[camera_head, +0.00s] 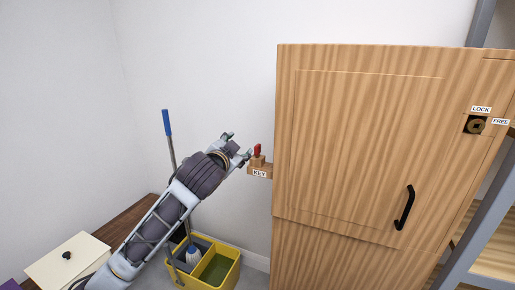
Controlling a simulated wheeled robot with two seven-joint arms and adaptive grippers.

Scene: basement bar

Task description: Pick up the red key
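The red key (257,149) stands upright in a small wooden holder on a bracket (258,170) labelled KEY, at the left side of a wooden cabinet. My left gripper (239,147) reaches in from the lower left. Its fingers look spread apart, with nothing seen between them. Its tips are just left of the key, and I cannot tell whether one touches it. My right gripper is not in view.
The wooden cabinet (360,145) has a black handle (404,207) and a lock (475,125) marked LOCK and FREE. A yellow mop bucket (228,272) with a blue-tipped mop (167,123) stands below my arm. A metal rack (483,232) is at right.

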